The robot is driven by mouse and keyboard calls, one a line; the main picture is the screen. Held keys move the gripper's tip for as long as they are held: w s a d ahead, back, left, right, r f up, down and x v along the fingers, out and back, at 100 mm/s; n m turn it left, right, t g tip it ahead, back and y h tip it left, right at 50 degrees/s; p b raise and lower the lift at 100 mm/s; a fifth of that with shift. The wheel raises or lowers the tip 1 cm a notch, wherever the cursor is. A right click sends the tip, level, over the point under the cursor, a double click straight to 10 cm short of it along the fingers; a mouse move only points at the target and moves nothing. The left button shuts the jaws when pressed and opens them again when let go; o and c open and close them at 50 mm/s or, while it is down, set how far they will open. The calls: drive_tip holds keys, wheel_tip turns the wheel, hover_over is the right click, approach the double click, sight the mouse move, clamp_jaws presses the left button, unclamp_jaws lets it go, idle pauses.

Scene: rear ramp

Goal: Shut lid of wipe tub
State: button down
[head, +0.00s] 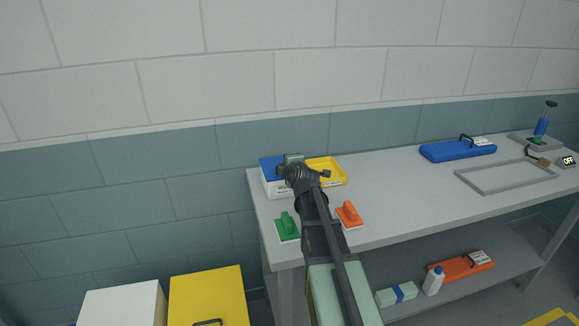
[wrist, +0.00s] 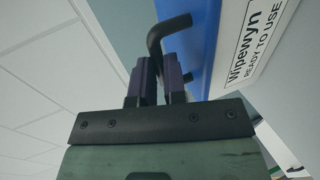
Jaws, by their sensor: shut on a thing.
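The wipe tub (head: 268,186) stands at the left end of the bench, white with a blue top (head: 268,165). In the wrist view its white labelled wall (wrist: 262,45) reads "Wipewyn READY TO USE" beside the blue surface (wrist: 200,40). A bent black handle (wrist: 165,32) runs down between the fingers of my gripper (wrist: 160,75), which is shut on it. In the head view my gripper and wrist cover much of the tub, so I cannot tell how far the lid is open.
A yellow tray (head: 329,165) sits right beside the tub. A green-handled block (head: 286,227) and an orange-handled one (head: 348,214) lie in front. A blue case (head: 457,151) and a grey frame (head: 463,184) are farther right. The wall is close behind.

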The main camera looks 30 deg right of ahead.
drive_tip(key=shift+s+f, duration=0.1)
drive_tip(key=shift+f, duration=0.1)
drive_tip(key=c, duration=1.2)
unclamp_jaws()
drive_tip(key=shift+o, duration=0.2)
drive_tip(key=p+v, duration=0.3)
drive_tip(key=v, duration=0.7)
drive_tip(key=shift+s+r, duration=0.2)
drive_tip(key=shift+s, duration=0.15)
drive_tip(key=shift+a, duration=0.15)
